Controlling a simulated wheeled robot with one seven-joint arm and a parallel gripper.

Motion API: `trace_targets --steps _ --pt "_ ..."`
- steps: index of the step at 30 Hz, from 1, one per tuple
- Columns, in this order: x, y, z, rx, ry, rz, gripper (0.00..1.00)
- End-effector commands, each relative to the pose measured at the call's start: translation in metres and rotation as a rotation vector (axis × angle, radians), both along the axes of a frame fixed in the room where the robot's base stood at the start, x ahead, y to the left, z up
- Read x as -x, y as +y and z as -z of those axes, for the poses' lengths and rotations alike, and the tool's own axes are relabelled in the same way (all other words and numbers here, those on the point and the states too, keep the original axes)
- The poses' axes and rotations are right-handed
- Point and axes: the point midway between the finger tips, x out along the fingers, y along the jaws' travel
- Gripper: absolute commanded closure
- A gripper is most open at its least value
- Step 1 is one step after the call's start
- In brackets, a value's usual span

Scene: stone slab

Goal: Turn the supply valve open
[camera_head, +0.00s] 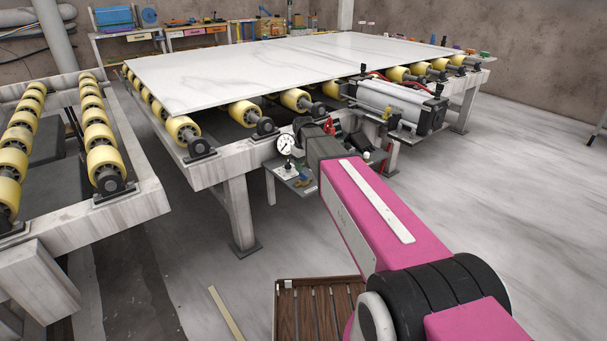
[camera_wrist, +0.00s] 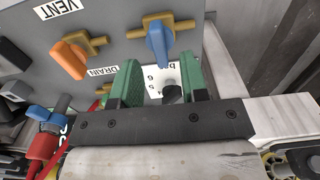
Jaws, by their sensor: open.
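In the wrist view a grey panel (camera_wrist: 108,58) carries valves with coloured handles. A blue handle (camera_wrist: 157,42) on a brass body is at the top centre, and an orange handle (camera_wrist: 70,60) is left of it. Another blue handle (camera_wrist: 42,113) is at lower left above a red fitting. Labels read VENT and DRAIN; no supply label is readable, so I cannot tell which valve is supply. My gripper (camera_wrist: 158,68) has two green fingers spread apart, just below the upper blue handle. A dark knob and numbered white plate show between them. My arm hides the gripper in the head view.
A round gauge (camera_head: 285,144) stands on the valve shelf at the roller table's side. A white slab (camera_head: 260,65) covers the yellow rollers. A cylinder unit (camera_head: 400,105) is right of the arm. A slatted wooden pallet (camera_head: 310,310) lies below; the floor at right is clear.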

Motion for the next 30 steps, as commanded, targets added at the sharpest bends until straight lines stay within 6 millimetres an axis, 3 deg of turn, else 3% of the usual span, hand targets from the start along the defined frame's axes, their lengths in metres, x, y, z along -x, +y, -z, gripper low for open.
trace_targets --steps 9,20,23,24,30 --pt "0.0 0.0 0.034 0.0 0.0 0.001 0.6" --pt "0.0 0.0 0.038 -0.001 -0.001 0.001 0.6" --pt "0.0 0.0 0.038 -0.001 -0.001 0.001 0.86" --pt "0.0 0.0 0.038 -0.001 -0.001 0.0 0.99" --pt "0.0 0.0 0.038 0.0 0.0 0.002 1.0"
